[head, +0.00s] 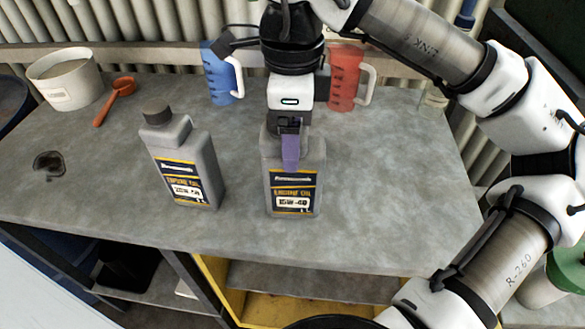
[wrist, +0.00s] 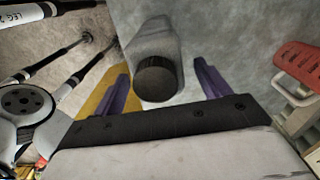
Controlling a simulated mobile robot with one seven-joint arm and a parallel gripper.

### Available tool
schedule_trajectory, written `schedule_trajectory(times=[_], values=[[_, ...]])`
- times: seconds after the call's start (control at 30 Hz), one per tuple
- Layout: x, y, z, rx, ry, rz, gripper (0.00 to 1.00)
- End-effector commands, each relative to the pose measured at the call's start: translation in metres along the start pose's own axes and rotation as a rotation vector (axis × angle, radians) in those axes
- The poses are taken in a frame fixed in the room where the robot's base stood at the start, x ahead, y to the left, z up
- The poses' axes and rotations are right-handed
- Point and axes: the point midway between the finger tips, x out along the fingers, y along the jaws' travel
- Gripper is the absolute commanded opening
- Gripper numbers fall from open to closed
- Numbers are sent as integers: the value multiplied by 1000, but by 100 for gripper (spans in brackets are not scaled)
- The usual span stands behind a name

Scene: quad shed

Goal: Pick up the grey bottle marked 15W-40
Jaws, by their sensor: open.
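The grey bottle marked 15W-40 (head: 308,160) stands upright on the workbench, with a dark label on its front. My gripper (head: 290,158) is directly above and in front of it, pointing down, and hides its cap in the head view. In the wrist view, the bottle's black cap (wrist: 157,78) sits between the two purple fingers of my gripper (wrist: 162,72), with clear gaps on both sides. The fingers are open and hold nothing. A similar grey bottle (head: 187,155) with a black cap stands to the left; its grade marking is hard to read.
A blue jug (head: 219,80) and a red jug (head: 345,82) stand at the back. A white tub (head: 66,80) and an orange scoop (head: 113,100) are at the back left. The bench's right side (head: 400,180) is clear.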

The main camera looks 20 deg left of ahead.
Motion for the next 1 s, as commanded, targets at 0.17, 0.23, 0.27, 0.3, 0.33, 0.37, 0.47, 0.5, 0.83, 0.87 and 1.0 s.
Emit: schedule_trajectory(times=[0.17,0.23,0.27,0.3,0.33,0.37,0.47,0.5,0.83,0.87,1.0], values=[[13,0,0,0,0,0,75],[14,0,0,0,0,0,75],[14,0,0,0,0,0,75],[14,0,0,0,0,0,75],[14,0,0,0,0,0,75],[14,0,0,0,0,0,75],[14,0,0,0,0,0,62],[14,0,0,0,0,0,57],[14,0,0,0,0,0,14],[14,0,0,0,0,0,10],[14,0,0,0,0,0,0]])
